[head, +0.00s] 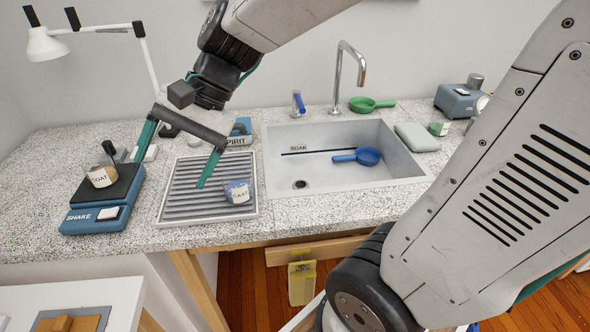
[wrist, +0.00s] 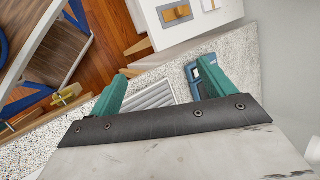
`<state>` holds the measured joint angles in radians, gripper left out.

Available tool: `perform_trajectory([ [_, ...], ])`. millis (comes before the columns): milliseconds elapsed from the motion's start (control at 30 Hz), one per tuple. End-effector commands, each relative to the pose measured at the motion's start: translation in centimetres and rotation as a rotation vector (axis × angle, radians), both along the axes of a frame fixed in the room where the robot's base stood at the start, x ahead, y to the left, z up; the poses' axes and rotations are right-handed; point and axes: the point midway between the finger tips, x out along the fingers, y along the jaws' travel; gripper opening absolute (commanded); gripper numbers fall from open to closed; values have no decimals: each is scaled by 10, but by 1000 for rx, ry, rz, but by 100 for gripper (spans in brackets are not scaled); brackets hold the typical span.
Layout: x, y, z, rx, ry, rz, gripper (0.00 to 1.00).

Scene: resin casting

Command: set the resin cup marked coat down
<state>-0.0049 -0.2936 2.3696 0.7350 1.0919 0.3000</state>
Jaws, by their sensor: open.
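The resin cup marked coat (head: 102,177) stands on the black top of the blue shaker (head: 90,217), with a stick in it. Its label is partly cut off from view. My gripper (head: 170,173) is open, its two green fingers spread above the bench between the shaker and the grey ribbed rack (head: 185,212). It is apart from the cup, which is to its left. In the wrist view the space between the fingers (wrist: 160,90) is empty, with part of the rack below. The coat cup cannot be made out there.
A cup marked cast (head: 238,192) lies tilted on the rack. A spirit container (head: 240,138) stands behind the rack. The sink (head: 335,178) on the right holds a blue ladle (head: 368,156). A white lamp (head: 45,45) stands at the back left.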

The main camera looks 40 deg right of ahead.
Motion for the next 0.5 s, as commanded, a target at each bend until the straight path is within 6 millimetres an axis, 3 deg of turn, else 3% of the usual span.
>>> perform_trajectory([
  [33, -25, -13, 3, -83, -56, 85, 82],
  [100, -57, -34, 0, -213, -115, 211, 82],
  [200, -94, -65, -4, -386, -176, 365, 82],
  [333, -125, -98, -7, -561, -217, 503, 82],
  [500, -142, -123, -8, -673, -230, 585, 82],
])
